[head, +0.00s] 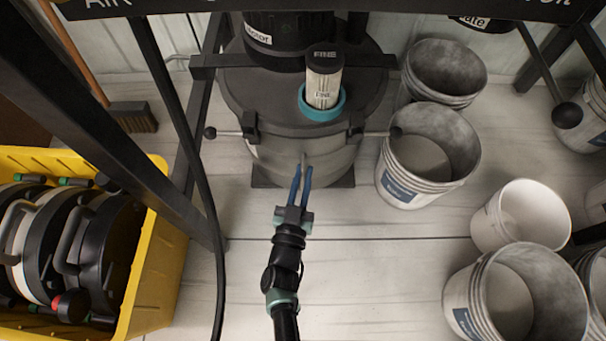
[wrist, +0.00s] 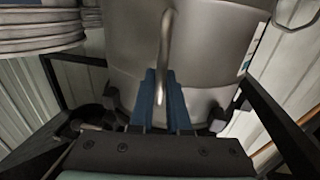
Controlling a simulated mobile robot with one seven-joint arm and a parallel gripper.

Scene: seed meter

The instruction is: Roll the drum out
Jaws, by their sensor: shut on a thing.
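The grey metal drum (head: 285,160) stands under the black machine body, on a dark low base (head: 345,182). In the wrist view the drum (wrist: 215,50) fills the upper middle, with a curved metal handle (wrist: 167,35) on its side. My gripper (head: 304,170) has its blue fingers against the drum's front. In the wrist view my gripper (wrist: 163,76) is shut on the handle. Two side levers, left (head: 225,133) and right (head: 375,133), stick out at the drum's top edge.
Grey buckets stand close right of the drum, the nearest one (head: 400,190) beside it. A white bucket (head: 520,215) and others are at lower right. A yellow crate (head: 160,280) and black frame posts (head: 110,140) are left. The floor in front (head: 370,280) is clear.

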